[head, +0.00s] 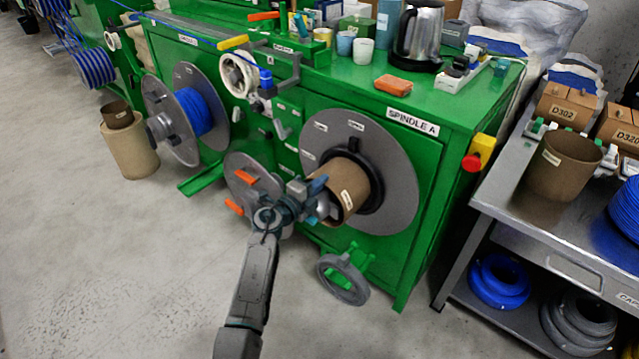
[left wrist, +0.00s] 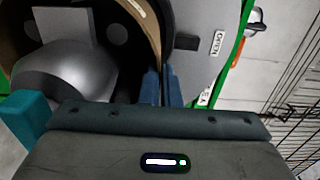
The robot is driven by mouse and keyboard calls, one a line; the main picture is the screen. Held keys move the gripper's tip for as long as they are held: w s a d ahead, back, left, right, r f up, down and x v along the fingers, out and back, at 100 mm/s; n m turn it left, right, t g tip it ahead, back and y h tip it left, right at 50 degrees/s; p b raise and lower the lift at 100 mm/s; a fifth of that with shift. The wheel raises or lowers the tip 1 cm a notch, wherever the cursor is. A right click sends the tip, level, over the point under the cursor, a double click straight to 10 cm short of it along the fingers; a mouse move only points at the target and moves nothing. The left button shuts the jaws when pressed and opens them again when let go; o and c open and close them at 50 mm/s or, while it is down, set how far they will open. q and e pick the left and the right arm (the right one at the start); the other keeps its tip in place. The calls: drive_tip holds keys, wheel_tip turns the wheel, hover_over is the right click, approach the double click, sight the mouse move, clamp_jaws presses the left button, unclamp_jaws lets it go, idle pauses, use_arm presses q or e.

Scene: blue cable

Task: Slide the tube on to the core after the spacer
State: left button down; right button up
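A brown cardboard tube (head: 352,188) with a white label sits at the grey flange disc (head: 400,195) of spindle A. A black ring (head: 373,171) shows between tube and disc; I cannot tell whether it is the spacer. The silver rounded end of the core (head: 323,206) shows inside the tube's near mouth, and large in the left wrist view (left wrist: 75,75). My left gripper (head: 319,187) is at the tube's near rim. In the left wrist view its blue fingers (left wrist: 162,88) close on the tube's wall (left wrist: 143,22). My right gripper is not in view.
A loose grey disc with orange handles (head: 243,182) stands left of the tube, and a handwheel (head: 343,279) is below. Another brown tube (head: 562,165) stands on the steel bench at right. A red stop button (head: 471,162) sticks out from the green machine's side.

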use_arm(q)
drive_tip(key=shift+d+f, duration=0.1)
drive_tip(key=shift+f, duration=0.35)
idle(0.5)
drive_tip(key=c, duration=2.1)
unclamp_jaws()
drive_tip(key=o, duration=1)
drive_tip(key=shift+f, duration=0.6)
drive_tip(key=c, duration=0.3)
drive_tip(key=shift+s+a+p, duration=0.4)
drive_tip(key=shift+s+p, duration=0.15)
drive_tip(key=shift+p, duration=0.05)
